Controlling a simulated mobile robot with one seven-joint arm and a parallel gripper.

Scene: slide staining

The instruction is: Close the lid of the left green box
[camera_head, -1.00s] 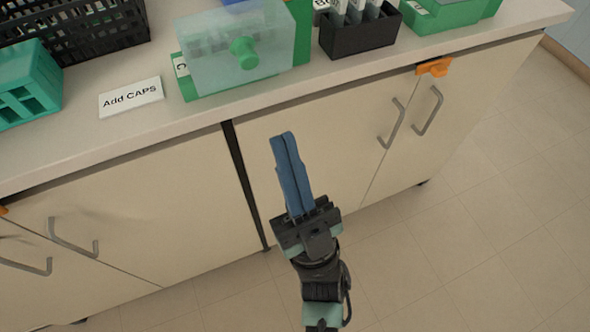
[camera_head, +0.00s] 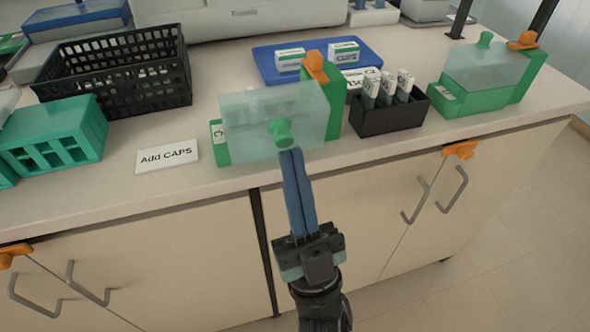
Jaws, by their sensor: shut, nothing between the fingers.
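The left green box (camera_head: 222,146) stands near the counter's front edge. Its translucent lid (camera_head: 245,115) stands tilted, its face and round green knob (camera_head: 281,131) turned toward me, and hides much of the box. An orange clip-like part (camera_head: 315,66) is at the box's back right. My gripper (camera_head: 291,151) has its long blue fingers shut together and empty, pointing up toward the lid. The fingertips overlap the lower part of the knob in the picture; I cannot tell if they touch it.
Another green box (camera_head: 478,101) with a translucent lid is at the right. A black holder with slides (camera_head: 388,122) stands beside the left box. An "Add CAPS" card (camera_head: 167,156), teal rack (camera_head: 55,140) and black basket (camera_head: 120,107) are left. A blue tray (camera_head: 268,67) is behind.

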